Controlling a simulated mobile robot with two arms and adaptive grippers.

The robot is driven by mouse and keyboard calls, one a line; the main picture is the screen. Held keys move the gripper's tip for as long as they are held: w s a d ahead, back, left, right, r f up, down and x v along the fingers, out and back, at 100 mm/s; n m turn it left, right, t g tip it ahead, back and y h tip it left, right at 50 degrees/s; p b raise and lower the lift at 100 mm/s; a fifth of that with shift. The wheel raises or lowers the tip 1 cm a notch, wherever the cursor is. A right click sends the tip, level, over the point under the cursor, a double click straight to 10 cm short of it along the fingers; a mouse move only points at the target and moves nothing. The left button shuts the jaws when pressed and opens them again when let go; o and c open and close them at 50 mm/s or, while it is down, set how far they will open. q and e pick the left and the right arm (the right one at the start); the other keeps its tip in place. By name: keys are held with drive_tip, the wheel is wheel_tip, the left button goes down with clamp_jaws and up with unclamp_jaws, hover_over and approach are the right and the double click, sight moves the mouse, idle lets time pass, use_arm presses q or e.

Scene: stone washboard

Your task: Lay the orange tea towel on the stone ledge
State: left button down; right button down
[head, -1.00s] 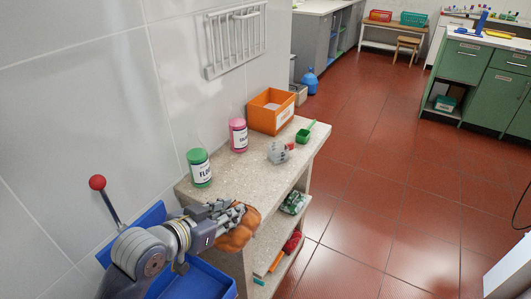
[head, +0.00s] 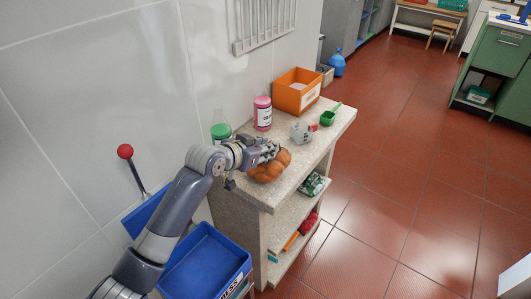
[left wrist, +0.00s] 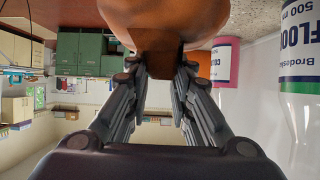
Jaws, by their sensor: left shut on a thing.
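The orange tea towel (head: 268,172) is a bunched, folded bundle at the near end of the stone ledge (head: 305,158), over its speckled top. I cannot tell whether it touches the stone. My left gripper (head: 274,154) is shut on the towel from above and from the left. In the left wrist view, the fingers (left wrist: 158,75) close on the lower part of the towel (left wrist: 150,22), which fills the top of the picture. My right gripper is in neither view.
A blue crate (head: 205,262) lies left of the ledge. Shelves below hold items.

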use_arm(q)
drive_tip(key=shift+w+f, duration=0.1)
drive_tip(key=shift+w, duration=0.9)
wheel_tip(320, 180, down, 3)
drive_tip(key=shift+r, duration=0.1)
drive_tip(key=shift+f, duration=0.3)
drive_tip(key=c, duration=1.4)
unclamp_jaws()
drive_tip(key=shift+f, duration=0.15)
